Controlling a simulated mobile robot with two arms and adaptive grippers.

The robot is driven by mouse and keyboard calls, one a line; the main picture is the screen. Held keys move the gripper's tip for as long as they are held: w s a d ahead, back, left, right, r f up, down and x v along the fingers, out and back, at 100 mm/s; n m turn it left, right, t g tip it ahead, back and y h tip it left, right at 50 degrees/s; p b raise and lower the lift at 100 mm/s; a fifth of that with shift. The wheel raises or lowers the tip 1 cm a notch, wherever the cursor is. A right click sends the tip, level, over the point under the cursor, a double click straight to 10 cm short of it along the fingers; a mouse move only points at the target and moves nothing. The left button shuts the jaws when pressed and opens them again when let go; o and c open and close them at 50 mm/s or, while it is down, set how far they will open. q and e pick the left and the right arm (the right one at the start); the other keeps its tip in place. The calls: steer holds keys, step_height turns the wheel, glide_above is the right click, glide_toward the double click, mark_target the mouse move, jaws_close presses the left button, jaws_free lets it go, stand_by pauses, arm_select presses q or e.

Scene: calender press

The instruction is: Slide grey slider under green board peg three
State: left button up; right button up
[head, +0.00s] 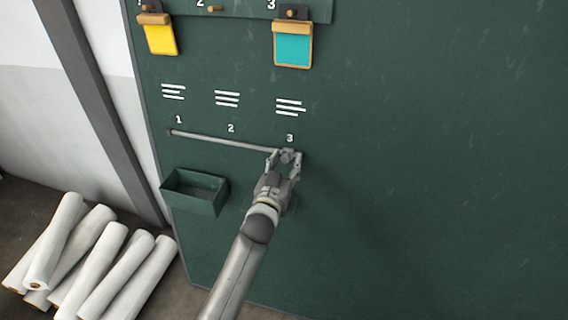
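The green board (420,150) fills the middle and right of the head view. A thin grey rail (220,140) runs across it under the white numbers 1, 2 and 3. The grey slider (288,156) is at the rail's right end, just below the number 3 (290,138). My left gripper (285,160) is at the slider, with one finger on each side of it. Whether the fingers press on it is too small to tell. Peg three (291,13) is at the top, with a teal card on a wooden clip hanging from it. My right gripper is not in view.
A yellow card (161,38) hangs at peg one; peg two (215,9) is bare. An open green box (195,191) is fixed to the board left of my gripper. Several white rolls (95,260) lie on the floor at lower left. The board's right side is clear.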

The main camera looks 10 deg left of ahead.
arm_select(q)
steer(key=shift+a, duration=0.1)
steer(key=s, duration=1.2)
steer(key=shift+a, duration=0.15)
steer(key=s+f+m+g, duration=0.1)
steer(key=s+f+g, duration=0.25)
steer(key=f, duration=0.75)
steer(key=s+f+g, duration=0.2)
steer(key=s+f, duration=0.3)
steer(key=f, duration=0.7)
steer(key=s+f+m+g, duration=0.1)
steer(key=s+f+g, duration=0.25)
steer(key=f, duration=0.75)
steer(key=s+a+f+g, duration=0.2)
steer(key=s+f, duration=0.5)
steer(key=s, duration=0.4)
steer(key=s+a+f+g, duration=0.3)
steer(key=s+f, duration=0.3)
steer(key=s, duration=0.6)
steer(key=s+a+f+g, duration=0.3)
steer(key=s+f, duration=0.4)
steer(key=s, duration=0.5)
steer(key=shift+f+y, duration=0.3)
steer(key=shift+f, duration=0.05)
